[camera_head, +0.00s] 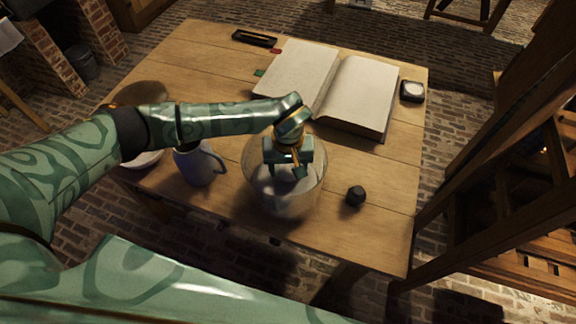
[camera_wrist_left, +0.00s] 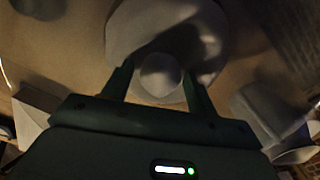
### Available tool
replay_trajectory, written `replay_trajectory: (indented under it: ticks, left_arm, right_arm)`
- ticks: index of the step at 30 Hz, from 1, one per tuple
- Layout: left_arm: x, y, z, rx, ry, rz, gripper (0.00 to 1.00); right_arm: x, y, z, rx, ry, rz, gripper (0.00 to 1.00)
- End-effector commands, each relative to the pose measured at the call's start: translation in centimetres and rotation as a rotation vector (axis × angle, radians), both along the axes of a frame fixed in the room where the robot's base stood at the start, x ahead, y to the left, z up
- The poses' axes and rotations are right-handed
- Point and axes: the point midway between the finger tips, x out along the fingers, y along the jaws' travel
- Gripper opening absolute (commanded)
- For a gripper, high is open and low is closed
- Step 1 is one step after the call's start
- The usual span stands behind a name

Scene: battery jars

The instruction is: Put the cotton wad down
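A clear glass jar (camera_head: 316,190) stands near the front of the wooden table in the head view. My left gripper (camera_head: 286,172) points down into its mouth from above. In the left wrist view the gripper's fingers (camera_wrist_left: 160,78) stand apart on both sides of a round whitish ball, the cotton wad (camera_wrist_left: 160,76). The wad fills the space between the fingertips, which look closed on it. A larger pale round shape (camera_wrist_left: 165,25) lies beyond it, dim and hard to identify. In the head view the gripper and glass mostly hide the wad. My right gripper is out of view.
A blue mug (camera_head: 193,166) stands close left of the jar on the table (camera_head: 345,242). A dark lump (camera_head: 355,195) lies to its right. An open book (camera_head: 350,95) lies behind it, with a small tin (camera_head: 412,91) and a black case (camera_head: 254,38) farther off.

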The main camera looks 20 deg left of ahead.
Motion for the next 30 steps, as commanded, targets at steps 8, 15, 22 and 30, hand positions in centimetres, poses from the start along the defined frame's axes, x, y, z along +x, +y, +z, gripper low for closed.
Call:
replay_trajectory:
  ticks: [8,15,22,30]
  left_arm:
    - [0.0,0.0,0.1,0.000,-0.001,0.000,0.61]
    - [0.2,0.1,3.5,0.002,-0.007,-0.002,0.61]
    - [0.2,0.0,9.0,0.000,-0.006,-0.001,0.61]
    - [0.1,0.0,12.2,0.001,-0.002,-0.001,0.61]
  right_arm:
    - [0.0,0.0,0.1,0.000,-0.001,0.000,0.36]
    - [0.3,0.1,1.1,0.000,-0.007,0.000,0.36]
    - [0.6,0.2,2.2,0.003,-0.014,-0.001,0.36]
    - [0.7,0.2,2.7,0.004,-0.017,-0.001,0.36]
